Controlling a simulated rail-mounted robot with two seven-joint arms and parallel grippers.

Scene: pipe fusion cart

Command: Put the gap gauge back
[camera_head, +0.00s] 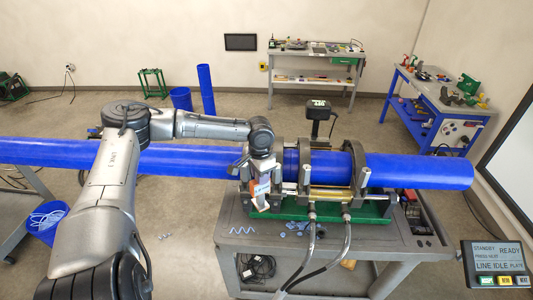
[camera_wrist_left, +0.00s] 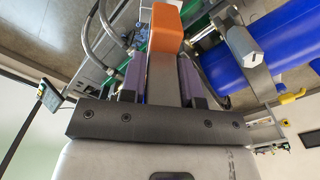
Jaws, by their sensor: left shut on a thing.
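My left gripper (camera_head: 261,200) points down at the front left of the clamp machine, close to the blue pipe. It is shut on the gap gauge, which has an orange block end (camera_wrist_left: 167,25) and a grey body between the purple-sided fingers in the left wrist view. In the head view the gauge is mostly hidden by the gripper. The blue pipe (camera_head: 417,171) runs through the clamps (camera_head: 322,170) above a green base. I cannot tell whether the gauge touches the machine. My right gripper is not in view.
A grey cart (camera_head: 392,238) carries the machine, with blue shavings (camera_head: 295,226) on its top and two hoses (camera_head: 346,240) hanging in front. A blue workbench (camera_head: 434,117) stands at the right, and another bench (camera_head: 315,59) is at the back. A status screen (camera_head: 495,262) is lower right.

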